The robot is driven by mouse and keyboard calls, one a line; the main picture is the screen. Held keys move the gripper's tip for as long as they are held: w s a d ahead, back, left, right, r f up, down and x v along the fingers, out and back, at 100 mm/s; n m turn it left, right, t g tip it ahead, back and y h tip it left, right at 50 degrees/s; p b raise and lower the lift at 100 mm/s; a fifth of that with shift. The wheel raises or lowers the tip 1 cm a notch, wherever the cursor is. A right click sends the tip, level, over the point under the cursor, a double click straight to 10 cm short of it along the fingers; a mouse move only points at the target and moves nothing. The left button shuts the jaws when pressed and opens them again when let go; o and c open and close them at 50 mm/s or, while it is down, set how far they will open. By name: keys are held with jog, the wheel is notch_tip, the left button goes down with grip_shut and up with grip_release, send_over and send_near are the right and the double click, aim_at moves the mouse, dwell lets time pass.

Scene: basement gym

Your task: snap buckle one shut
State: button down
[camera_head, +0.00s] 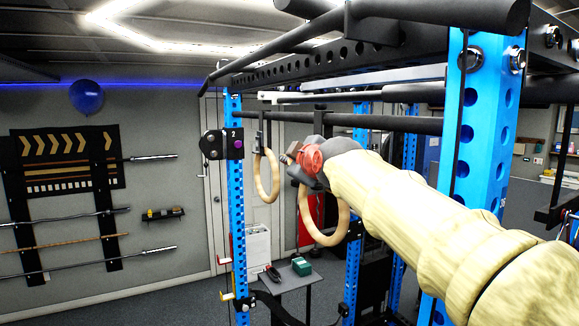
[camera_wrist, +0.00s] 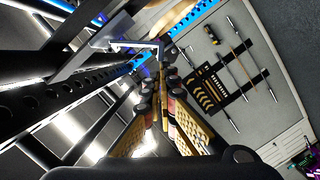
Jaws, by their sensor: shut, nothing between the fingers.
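I cannot make out buckle one for certain. In the wrist view a pale metal piece with a bent bar (camera_wrist: 136,45) lies just beyond my fingertips; it may be part of a buckle, and I cannot tell whether they touch. My gripper (camera_wrist: 161,76) is shut and empty. In the head view my gripper (camera_head: 290,157) is raised inside the rack, at the height of the hanging straps, and my arm hides part of it. One wooden ring (camera_head: 275,180) hangs left of it on a dark strap (camera_head: 259,138). Another wooden ring (camera_head: 304,215) hangs just below it.
Blue rack posts (camera_head: 236,205) and (camera_head: 480,130) stand left and right, with black beams overhead. A small grey table (camera_head: 285,280) with a green box (camera_head: 301,266) stands below. Barbells (camera_head: 70,217) hang on the left wall.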

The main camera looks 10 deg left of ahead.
jog(key=s+d+f+n+b, duration=0.1)
jog(key=s+n+b, duration=0.1)
jog(key=s+b, duration=0.2)
jog(key=s+d+f+n+t+b, duration=0.1)
jog(key=s+f+n+b, duration=0.1)
jog(key=s+b, duration=0.3)
jog(key=shift+s+f, duration=0.15)
jog(key=shift+s, duration=0.65)
dwell(0.5)
